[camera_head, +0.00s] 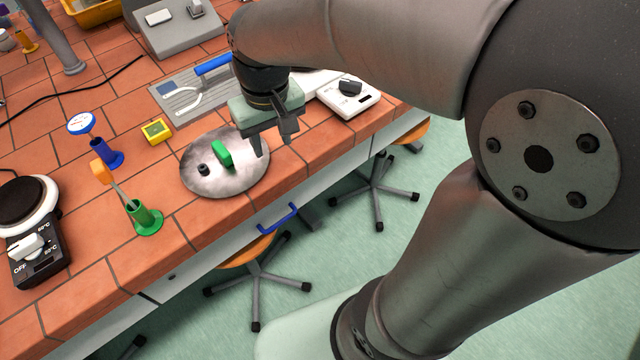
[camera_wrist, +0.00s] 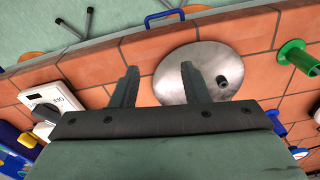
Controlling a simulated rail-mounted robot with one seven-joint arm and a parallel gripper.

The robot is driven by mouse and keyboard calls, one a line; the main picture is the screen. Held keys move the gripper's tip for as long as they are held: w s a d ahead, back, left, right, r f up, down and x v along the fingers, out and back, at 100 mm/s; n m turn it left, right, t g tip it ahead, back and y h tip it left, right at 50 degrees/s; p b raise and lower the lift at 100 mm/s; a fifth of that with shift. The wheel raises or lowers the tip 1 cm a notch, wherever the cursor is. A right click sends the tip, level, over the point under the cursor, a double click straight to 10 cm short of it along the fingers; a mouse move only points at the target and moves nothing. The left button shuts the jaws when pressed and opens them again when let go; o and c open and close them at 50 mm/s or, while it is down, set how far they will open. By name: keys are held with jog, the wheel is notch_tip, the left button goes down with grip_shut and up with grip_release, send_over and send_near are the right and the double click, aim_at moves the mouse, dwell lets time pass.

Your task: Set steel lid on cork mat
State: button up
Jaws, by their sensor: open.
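The round steel lid (camera_head: 206,184) lies flat on the tiled bench near its front edge. It has a green grip (camera_head: 222,153) and a small black knob (camera_head: 204,169) on top. The lid also shows in the wrist view (camera_wrist: 178,62), beyond the fingers, with the green grip hidden there. My gripper (camera_head: 274,143) is open and empty, pointing down just right of the lid and above it; its spread fingers also show in the wrist view (camera_wrist: 159,72). I cannot make out a cork mat in either view.
A green holder (camera_head: 146,220) with an orange-handled tool, a blue stand (camera_head: 108,158) and a yellow timer (camera_head: 156,131) stand left of the lid. A hot plate (camera_head: 38,255) is far left. A grey tray (camera_head: 173,99) lies behind; a white dial device (camera_head: 352,103) is right.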

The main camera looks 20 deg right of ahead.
jog(key=s+d+f+m, duration=0.1)
jog(key=s+d+f, duration=0.1)
jog(key=s, duration=0.4)
jog(key=s+d+f, duration=0.3)
jog(key=s+d, duration=0.1)
jog(key=s, duration=0.2)
jog(key=shift+m+g, duration=0.3)
jog(key=shift+m, duration=0.1)
